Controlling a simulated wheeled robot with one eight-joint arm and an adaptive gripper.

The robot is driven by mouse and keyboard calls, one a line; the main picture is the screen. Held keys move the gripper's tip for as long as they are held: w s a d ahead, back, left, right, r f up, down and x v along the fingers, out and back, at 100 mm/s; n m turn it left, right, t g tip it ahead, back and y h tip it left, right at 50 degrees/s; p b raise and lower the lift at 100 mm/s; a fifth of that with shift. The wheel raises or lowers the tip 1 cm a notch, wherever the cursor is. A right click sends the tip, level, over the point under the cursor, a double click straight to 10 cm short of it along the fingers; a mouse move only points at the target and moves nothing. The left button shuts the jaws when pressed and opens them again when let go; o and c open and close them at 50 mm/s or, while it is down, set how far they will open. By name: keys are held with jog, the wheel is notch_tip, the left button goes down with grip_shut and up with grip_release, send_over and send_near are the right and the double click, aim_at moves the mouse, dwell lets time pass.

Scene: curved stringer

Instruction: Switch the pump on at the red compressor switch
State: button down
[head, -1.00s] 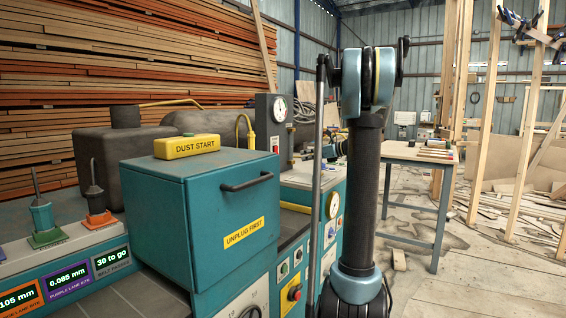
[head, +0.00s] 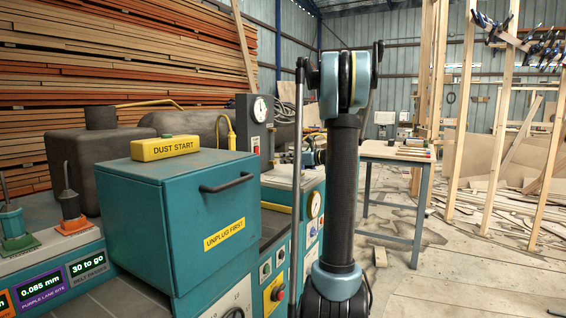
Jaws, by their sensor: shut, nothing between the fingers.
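A grey upright panel (head: 243,128) stands behind the teal box and carries a round white gauge. Below the gauge is a small red-and-white patch (head: 255,146), too small to tell whether it is the compressor switch or its position. A red knob on a yellow plate (head: 277,294) shows lower down on the teal front. My arm stands upright right of centre. My gripper (head: 306,157) shows small and dark behind it, partly hidden, shut and empty. In the picture it is right of the grey panel; I see no contact with it.
The teal box (head: 170,225) with a black handle and a yellow DUST START block (head: 165,148) fills the left foreground. A workbench (head: 390,152) stands behind my arm to the right.

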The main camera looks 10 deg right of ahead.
send_near(257, 152)
jog(key=w+a+f, duration=0.4)
jog(key=shift+w+a+f, duration=0.2)
jog(key=shift+w+a, duration=0.1)
jog(key=shift+a, duration=0.05)
